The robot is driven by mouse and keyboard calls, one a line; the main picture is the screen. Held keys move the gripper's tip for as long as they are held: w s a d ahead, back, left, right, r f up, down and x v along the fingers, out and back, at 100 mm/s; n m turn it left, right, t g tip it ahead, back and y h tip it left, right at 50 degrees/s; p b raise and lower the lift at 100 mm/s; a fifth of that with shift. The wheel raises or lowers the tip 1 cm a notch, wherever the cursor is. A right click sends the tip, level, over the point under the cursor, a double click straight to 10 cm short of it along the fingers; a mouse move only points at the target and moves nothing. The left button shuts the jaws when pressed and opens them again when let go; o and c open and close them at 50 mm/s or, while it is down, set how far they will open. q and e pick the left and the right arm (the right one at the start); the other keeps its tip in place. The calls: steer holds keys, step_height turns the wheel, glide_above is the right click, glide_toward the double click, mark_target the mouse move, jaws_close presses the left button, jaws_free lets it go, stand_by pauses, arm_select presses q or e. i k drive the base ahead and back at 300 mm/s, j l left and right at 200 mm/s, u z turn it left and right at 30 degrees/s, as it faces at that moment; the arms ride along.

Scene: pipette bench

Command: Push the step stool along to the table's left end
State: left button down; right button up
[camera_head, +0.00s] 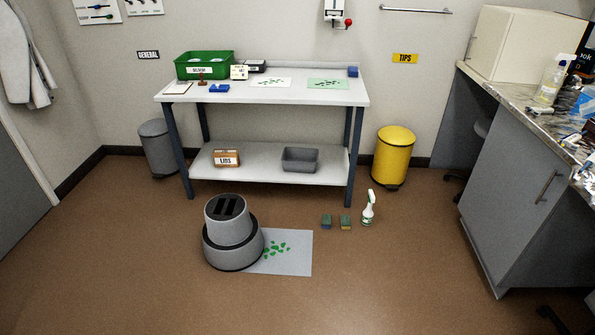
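The step stool (228,238) is a round grey two-tier stool with a dark slotted top. It stands upright on the brown floor in front of the table, toward its left half. Its right side overlaps the left edge of a pale sheet (295,263) with green marks. The table (300,94) is white with dark legs and a lower shelf. Its left end (163,98) is farther back and to the left of the stool. Neither of my grippers shows in the head view.
A grey bin (156,150) stands by the table's left end, a yellow bin (393,158) by its right. Two sponges (326,222) and a spray bottle (368,209) stand on the floor right of the sheet. The floor left of the stool is clear.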

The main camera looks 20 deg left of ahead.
mark_target(233, 239)
steer(key=i+u, duration=0.1)
steer(key=i, duration=0.7)
steer(key=i+l+u, duration=0.1)
steer(key=i, duration=0.65)
